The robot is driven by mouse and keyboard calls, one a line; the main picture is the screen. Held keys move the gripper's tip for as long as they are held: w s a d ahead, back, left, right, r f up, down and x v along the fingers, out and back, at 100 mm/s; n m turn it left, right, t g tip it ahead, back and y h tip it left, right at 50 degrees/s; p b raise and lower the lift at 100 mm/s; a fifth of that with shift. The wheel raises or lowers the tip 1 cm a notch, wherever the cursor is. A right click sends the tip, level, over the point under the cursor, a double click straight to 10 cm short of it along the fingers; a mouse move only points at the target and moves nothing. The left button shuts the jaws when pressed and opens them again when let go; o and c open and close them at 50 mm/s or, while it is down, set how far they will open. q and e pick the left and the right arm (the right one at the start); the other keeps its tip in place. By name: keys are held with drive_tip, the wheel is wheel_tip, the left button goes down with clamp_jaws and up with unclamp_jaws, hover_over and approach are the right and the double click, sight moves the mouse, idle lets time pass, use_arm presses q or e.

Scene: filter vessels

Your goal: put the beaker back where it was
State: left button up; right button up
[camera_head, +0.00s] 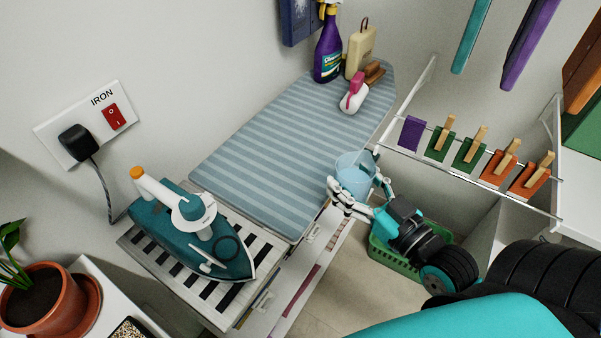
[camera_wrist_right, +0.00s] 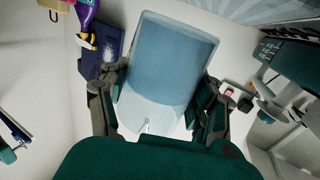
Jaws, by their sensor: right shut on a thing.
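A light blue translucent beaker (camera_head: 354,172) is near the right edge of the striped ironing board (camera_head: 270,150) in the head view. My right gripper (camera_head: 362,192) is shut on it, with a finger on either side. In the right wrist view the beaker (camera_wrist_right: 168,60) fills the space between the fingers of my right gripper (camera_wrist_right: 162,98); its lower part looks paler. Whether its base touches anything is hidden. My left gripper is not in view.
A teal iron (camera_head: 195,235) stands on a slatted rest at the near end of the board. A purple spray bottle (camera_head: 328,48), a beige bottle (camera_head: 360,52) and a white-and-pink bottle (camera_head: 353,97) stand at the far end. A rack with pegged cloths (camera_head: 470,152) is at the right, above a green basket (camera_head: 385,258).

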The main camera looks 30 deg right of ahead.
drive_tip(key=shift+w+f+b, duration=0.1)
drive_tip(key=shift+w+b, duration=0.55)
drive_tip(key=shift+w, duration=0.3)
drive_tip(key=w, duration=0.4)
drive_tip(key=w+a+p, duration=0.1)
drive_tip(key=w, duration=0.3)
drive_tip(key=w+p, duration=0.1)
drive_tip(key=w, duration=0.4)
drive_tip(key=shift+a+f, duration=0.4)
drive_tip(key=shift+w+a, duration=0.1)
drive_tip(key=shift+w, duration=0.3)
drive_tip(key=shift+w+f, duration=0.15)
drive_tip(key=shift+f, duration=0.1)
wheel_tip(320, 180, down, 3)
drive_tip(key=shift+f, duration=0.1)
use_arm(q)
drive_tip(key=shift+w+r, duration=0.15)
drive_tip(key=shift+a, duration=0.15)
use_arm(e)
drive_tip(key=shift+f, duration=0.1)
